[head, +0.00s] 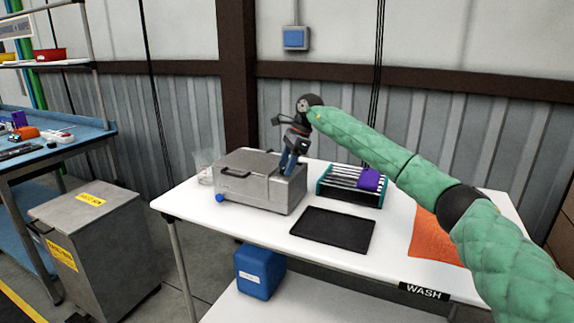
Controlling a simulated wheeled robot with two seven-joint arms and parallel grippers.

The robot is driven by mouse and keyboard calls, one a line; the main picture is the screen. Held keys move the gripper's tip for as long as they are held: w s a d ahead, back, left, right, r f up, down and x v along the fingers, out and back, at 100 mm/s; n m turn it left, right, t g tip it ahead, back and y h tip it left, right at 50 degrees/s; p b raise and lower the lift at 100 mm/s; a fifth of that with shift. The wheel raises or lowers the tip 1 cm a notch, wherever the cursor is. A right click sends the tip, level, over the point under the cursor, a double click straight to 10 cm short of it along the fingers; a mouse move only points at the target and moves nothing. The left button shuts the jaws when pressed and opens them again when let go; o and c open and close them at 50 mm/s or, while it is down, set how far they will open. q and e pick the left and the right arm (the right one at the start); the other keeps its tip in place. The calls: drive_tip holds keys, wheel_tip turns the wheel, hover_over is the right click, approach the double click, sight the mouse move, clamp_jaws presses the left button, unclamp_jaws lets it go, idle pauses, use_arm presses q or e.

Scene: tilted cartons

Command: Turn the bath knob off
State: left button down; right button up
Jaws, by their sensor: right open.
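The bath is a grey steel box (255,190) with a lid and a dark handle, standing on the left part of the white table. A blue round knob (220,198) sits low on its front at the left corner. My right gripper (288,166) hangs at the right end of the bath, pointing down, with its fingertips apart from the knob. It is open and seems empty. Whether its tips touch the bath cannot be told. My left gripper is out of view.
On the white table (320,263), a black tray (333,231) lies before the bath, and a rack with a purple item (369,180) stands right of it. An orange cloth (432,238) lies further right. A clear container (203,166) stands behind the bath's left end.

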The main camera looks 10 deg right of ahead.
drive_tip(key=shift+d+r, duration=0.15)
drive_tip(key=shift+r, duration=0.15)
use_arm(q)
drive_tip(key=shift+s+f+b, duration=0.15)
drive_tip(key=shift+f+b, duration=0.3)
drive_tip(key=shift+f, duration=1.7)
use_arm(e)
drive_tip(key=v, duration=0.7)
